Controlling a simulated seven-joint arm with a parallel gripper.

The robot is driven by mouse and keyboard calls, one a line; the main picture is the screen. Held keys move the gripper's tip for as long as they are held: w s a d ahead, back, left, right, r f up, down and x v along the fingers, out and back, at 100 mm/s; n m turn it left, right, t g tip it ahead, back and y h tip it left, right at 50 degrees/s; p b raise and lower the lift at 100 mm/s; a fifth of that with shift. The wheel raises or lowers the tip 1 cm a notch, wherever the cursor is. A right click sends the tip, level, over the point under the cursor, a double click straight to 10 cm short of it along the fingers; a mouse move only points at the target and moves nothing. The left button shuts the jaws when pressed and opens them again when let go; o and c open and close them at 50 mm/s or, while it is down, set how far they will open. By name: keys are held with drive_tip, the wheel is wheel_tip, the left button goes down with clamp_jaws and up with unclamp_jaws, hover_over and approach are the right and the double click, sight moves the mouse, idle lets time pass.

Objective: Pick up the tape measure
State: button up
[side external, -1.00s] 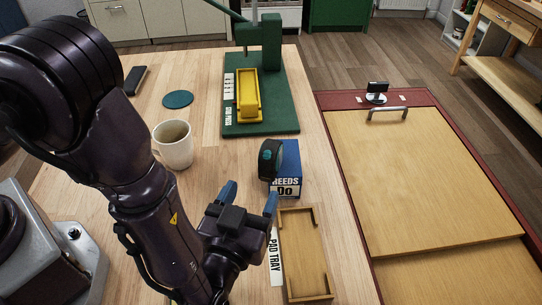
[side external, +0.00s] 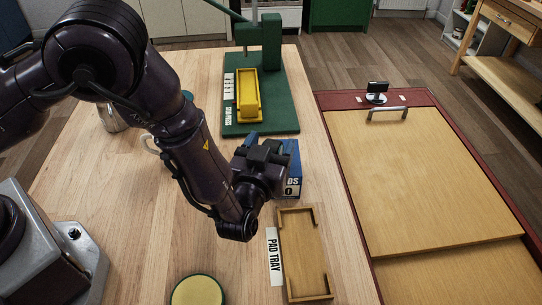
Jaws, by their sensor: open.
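My gripper (side external: 264,152) is over the blue reeds box (side external: 292,165), at the spot where the black and teal tape measure showed earlier. The tape measure is now almost wholly hidden behind my gripper, and I cannot make out its outline. The jaws are open and the fingertips are mostly hidden by the gripper body, which points away from the camera. I cannot tell whether the fingers are around the tape measure or touching it.
The wooden pad tray (side external: 304,255) lies in front of the box. The green press (side external: 262,110) with a yellow holder (side external: 248,95) stands behind. A round yellow pad (side external: 199,291) lies at the front. My arm mostly hides the mug, whose handle (side external: 150,144) shows.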

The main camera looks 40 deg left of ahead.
drive_tip(key=shift+w, duration=0.15)
drive_tip(key=c, duration=1.1)
clamp_jaws()
drive_tip(key=shift+r, duration=0.15)
